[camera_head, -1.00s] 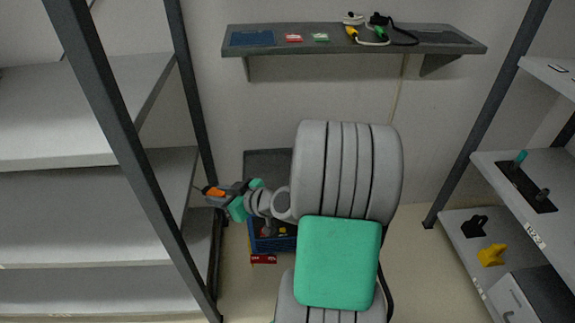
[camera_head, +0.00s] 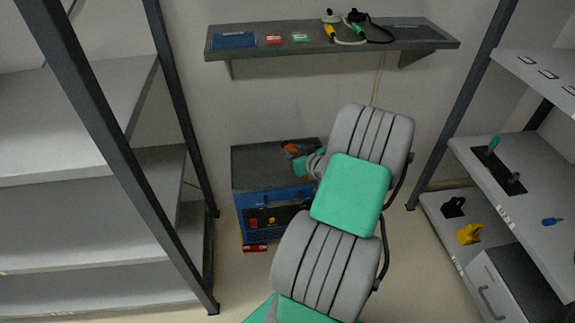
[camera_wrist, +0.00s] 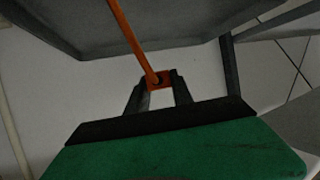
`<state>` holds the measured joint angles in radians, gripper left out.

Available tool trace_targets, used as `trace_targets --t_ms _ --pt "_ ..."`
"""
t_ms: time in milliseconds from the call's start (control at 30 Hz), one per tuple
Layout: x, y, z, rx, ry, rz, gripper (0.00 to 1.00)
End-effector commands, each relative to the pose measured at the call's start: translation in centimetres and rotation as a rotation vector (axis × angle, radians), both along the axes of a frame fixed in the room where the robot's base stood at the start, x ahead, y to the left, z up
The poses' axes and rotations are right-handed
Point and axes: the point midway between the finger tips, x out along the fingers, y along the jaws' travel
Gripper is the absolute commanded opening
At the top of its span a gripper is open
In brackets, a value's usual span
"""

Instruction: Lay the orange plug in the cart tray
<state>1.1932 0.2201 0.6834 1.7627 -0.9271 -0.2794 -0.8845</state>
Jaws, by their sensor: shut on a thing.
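The orange plug (camera_wrist: 158,79) is gripped between the fingertips of my gripper (camera_wrist: 158,92) in the wrist view, with a thin orange cable or stem running up from it. In the head view, a small orange patch (camera_head: 291,148) shows at my gripper (camera_head: 300,158), over or in front of the cart's dark grey top. The cart (camera_head: 243,202) has a blue body and stands against the back wall. Its front opening shows small red and yellow items. My arm hides the cart's right part. I cannot tell whether the plug touches the cart.
A wall shelf (camera_head: 300,52) above holds a blue mat, small red and green items and cables. A grey rack (camera_head: 90,210) with dark posts stands left. A right rack (camera_head: 520,180) holds a black tray and small parts. A red item (camera_head: 255,248) lies below the cart.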

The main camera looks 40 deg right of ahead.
Motion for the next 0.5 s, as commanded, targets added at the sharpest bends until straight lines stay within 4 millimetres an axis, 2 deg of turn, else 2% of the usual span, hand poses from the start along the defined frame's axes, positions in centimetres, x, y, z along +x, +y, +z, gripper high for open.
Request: trace_targets --t_ms 33,100,333,500 --pt "0.8 -0.2 -2.2 0.007 0.004 0.002 0.00" --pt "1.9 -0.8 -3.5 0.006 0.003 0.001 0.00" --pt "3.8 -1.6 -5.6 0.005 0.002 0.000 0.00" --pt "3.8 -1.7 -8.6 0.005 0.002 -0.002 0.00"
